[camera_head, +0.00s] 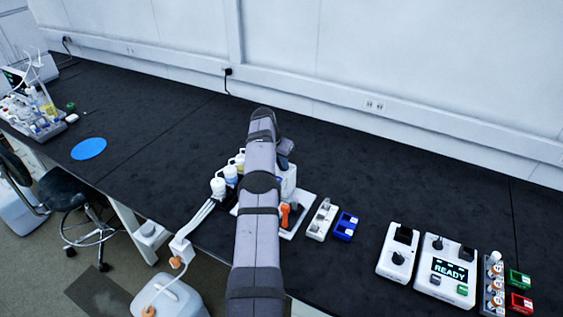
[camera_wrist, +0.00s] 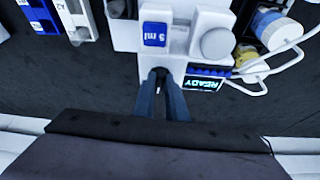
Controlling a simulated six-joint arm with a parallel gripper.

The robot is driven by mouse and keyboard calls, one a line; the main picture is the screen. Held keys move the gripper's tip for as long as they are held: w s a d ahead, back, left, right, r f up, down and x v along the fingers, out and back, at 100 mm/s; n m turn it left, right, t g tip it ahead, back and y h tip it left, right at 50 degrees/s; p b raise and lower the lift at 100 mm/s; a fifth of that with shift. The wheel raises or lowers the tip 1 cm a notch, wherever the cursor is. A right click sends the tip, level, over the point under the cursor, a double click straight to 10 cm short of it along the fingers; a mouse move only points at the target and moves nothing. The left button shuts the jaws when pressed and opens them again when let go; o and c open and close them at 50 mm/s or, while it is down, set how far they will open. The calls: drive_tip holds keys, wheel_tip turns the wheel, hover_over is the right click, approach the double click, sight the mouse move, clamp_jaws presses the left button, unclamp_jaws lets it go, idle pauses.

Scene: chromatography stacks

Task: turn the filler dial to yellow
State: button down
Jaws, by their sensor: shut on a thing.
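My gripper (camera_wrist: 160,78) shows in the wrist view with its two dark fingers closed together against the front of a white machine (camera_wrist: 125,35). The fingertips are around a small dark knob, seemingly the filler dial, mostly hidden by them. I cannot tell which colour it points to. The machine carries a blue "ml" label (camera_wrist: 155,36) and a lit READY screen (camera_wrist: 203,84) beside the fingers. In the head view my arm covers much of the machine (camera_head: 288,180), and the gripper's fingertips are hidden.
Bottles with white tubes (camera_wrist: 268,28) stand close beside the machine. In the head view, a blue box (camera_head: 345,226) and white control boxes with black knobs (camera_head: 398,258) are to the right. A blue disc (camera_head: 88,149) lies at left. The bench behind is mostly clear.

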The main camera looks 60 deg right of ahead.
drive_tip(key=c, duration=1.8)
unclamp_jaws()
drive_tip(key=shift+r, duration=0.1)
drive_tip(key=shift+b+v, duration=0.95)
drive_tip(key=shift+v, duration=0.1)
drive_tip(key=shift+b+v, duration=0.85)
drive_tip(key=shift+v, duration=1.7)
